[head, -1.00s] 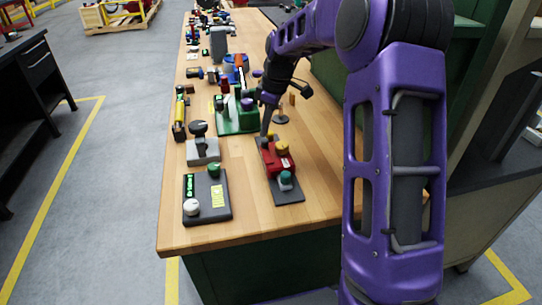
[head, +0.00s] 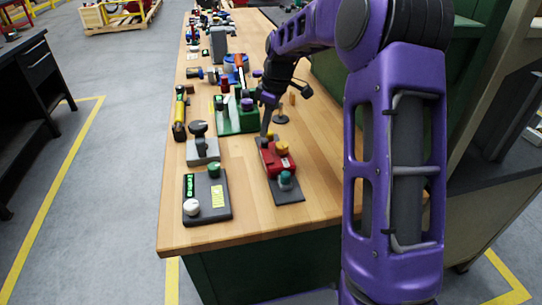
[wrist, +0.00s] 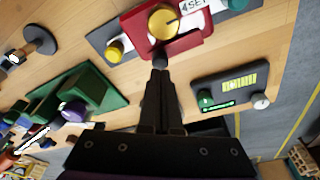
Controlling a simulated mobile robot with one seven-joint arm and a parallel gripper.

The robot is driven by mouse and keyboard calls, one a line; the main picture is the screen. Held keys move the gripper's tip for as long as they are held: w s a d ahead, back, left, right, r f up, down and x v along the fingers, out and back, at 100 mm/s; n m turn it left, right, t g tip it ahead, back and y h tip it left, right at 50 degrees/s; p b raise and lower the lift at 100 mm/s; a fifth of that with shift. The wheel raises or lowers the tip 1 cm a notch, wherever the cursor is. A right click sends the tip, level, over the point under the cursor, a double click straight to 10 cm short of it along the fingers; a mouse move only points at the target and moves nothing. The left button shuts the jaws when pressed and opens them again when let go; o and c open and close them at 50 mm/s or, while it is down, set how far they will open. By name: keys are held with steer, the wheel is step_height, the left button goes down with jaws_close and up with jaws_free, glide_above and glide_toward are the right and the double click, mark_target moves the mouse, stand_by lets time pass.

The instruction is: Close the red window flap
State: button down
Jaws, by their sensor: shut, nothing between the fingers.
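The red device (head: 277,158) sits on a dark base plate with a yellow knob and a teal knob, near the front of the bench. In the wrist view its red housing (wrist: 138,30) is at the top, with a large yellow knob (wrist: 163,21). A dark red flap-like panel (wrist: 184,43) lies along its near edge; how far it stands open I cannot tell. My gripper (wrist: 160,63) is shut and empty, its tips close to this edge beside the panel. Contact is unclear. In the head view my gripper (head: 265,136) is at the device's far end.
A dark panel with green and white knobs (head: 207,195) lies to the left. A green device (head: 234,119) with a purple knob stands just beyond. Several other devices line the bench behind. Bare wooden bench top (head: 325,185) is free to the right.

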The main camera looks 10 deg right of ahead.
mark_target(265, 140)
steer(key=shift+f, duration=0.25)
steer(key=shift+f+b, duration=0.55)
steer(key=shift+f, duration=0.2)
steer(key=shift+r, duration=0.1)
steer(key=shift+w+a+p+v, duration=0.1)
steer(key=shift+a+p+v, duration=0.1)
steer(key=shift+p+v, duration=0.9)
steer(key=shift+w+a+p+v, duration=0.2)
steer(key=shift+p+v, duration=0.7)
steer(key=shift+v, duration=0.35)
steer(key=shift+a+p+v, duration=0.2)
steer(key=shift+p+v, duration=0.1)
steer(key=shift+v, duration=0.85)
